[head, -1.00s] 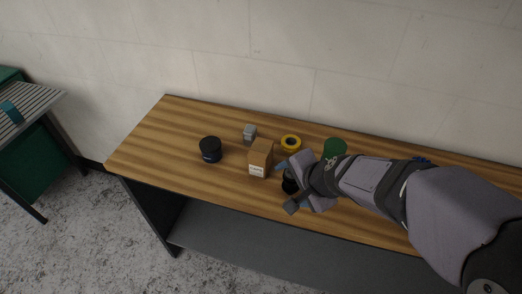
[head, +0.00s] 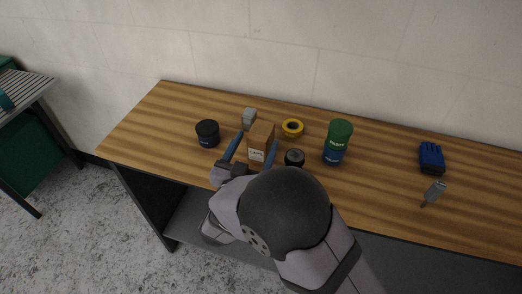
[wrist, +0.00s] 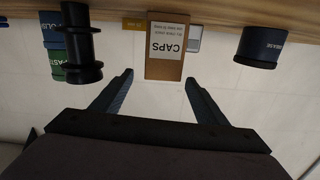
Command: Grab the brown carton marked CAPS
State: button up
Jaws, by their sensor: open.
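The brown carton (head: 261,138) stands upright on the wooden bench, with a white label facing me. In the wrist view the carton (wrist: 164,68) shows upside down, and its label reads CAPS. My gripper (head: 254,146) is open, with one blue finger to the left of the carton and one to the right in the head view. In the wrist view my gripper (wrist: 159,80) has its two fingertips apart, just short of the carton's near face and wider than it. The jaws hold nothing.
A black jar (head: 208,133) stands left of the carton, a black round part (head: 294,158) close on its right. Behind are a grey block (head: 249,117) and yellow tape (head: 292,127).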

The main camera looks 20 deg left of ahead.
aim_at(256, 149)
jog(key=f, duration=0.1)
jog(key=s+f+b, duration=0.1)
jog(key=f, duration=0.1)
jog(key=shift+a+f+h, duration=0.2)
jog(key=shift+f+h, duration=0.1)
jog(key=shift+w+r+p, duration=0.1)
jog(key=shift+w+p, duration=1.25)
jog(key=shift+w, duration=2.3)
jog(key=c, duration=1.3)
